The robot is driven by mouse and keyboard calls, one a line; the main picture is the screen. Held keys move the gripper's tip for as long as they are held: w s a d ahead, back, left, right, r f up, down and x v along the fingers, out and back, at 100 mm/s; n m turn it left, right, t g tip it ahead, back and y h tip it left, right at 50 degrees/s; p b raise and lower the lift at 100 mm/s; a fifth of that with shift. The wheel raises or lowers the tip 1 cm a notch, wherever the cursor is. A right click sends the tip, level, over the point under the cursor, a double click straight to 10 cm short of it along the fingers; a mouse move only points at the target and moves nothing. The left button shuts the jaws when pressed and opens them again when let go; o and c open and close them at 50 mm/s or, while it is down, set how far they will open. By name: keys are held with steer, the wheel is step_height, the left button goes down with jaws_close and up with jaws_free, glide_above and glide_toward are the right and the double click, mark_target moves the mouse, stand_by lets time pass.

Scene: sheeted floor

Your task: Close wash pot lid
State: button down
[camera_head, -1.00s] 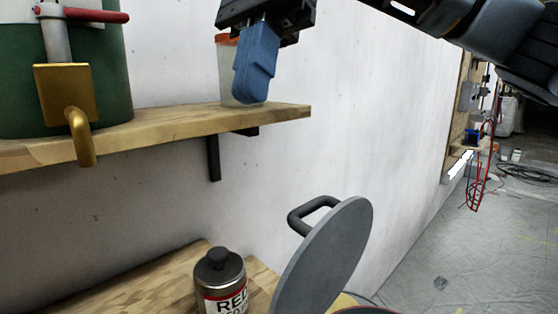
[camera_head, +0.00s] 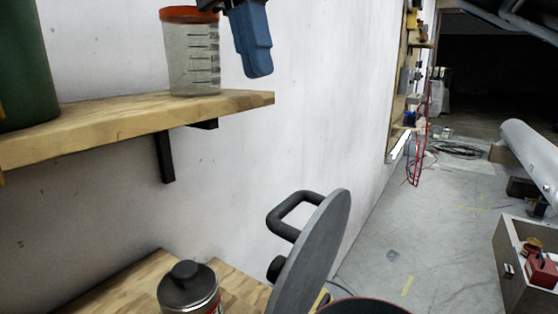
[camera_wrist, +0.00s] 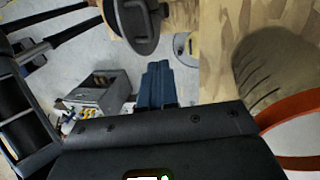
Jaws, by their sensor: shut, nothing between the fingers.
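The wash pot lid (camera_head: 318,255) is a round grey disc with a dark handle (camera_head: 290,212). It stands raised, tilted nearly upright, above the pot, whose dark red rim (camera_head: 362,304) just shows at the bottom edge of the head view. The lid also shows at the top of the wrist view (camera_wrist: 138,22). My gripper (camera_head: 258,72) is shut, with blue fingers pointing down. It is well above the lid and slightly left of it in the head view, touching nothing. In the wrist view its fingers (camera_wrist: 158,75) point toward the lid, with a gap between.
A wooden shelf (camera_head: 130,125) holds a measuring cup with an orange rim (camera_head: 190,55) close left of my gripper, and a green container (camera_head: 25,70). A metal can (camera_head: 188,288) stands on the wooden bench (camera_head: 110,292) below. Open floor (camera_head: 400,240) lies right.

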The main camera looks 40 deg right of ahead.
steer(key=x, duration=1.3)
steer(key=shift+p, duration=0.4)
steer(key=shift+s+f, duration=0.15)
steer(key=shift+f, duration=0.05)
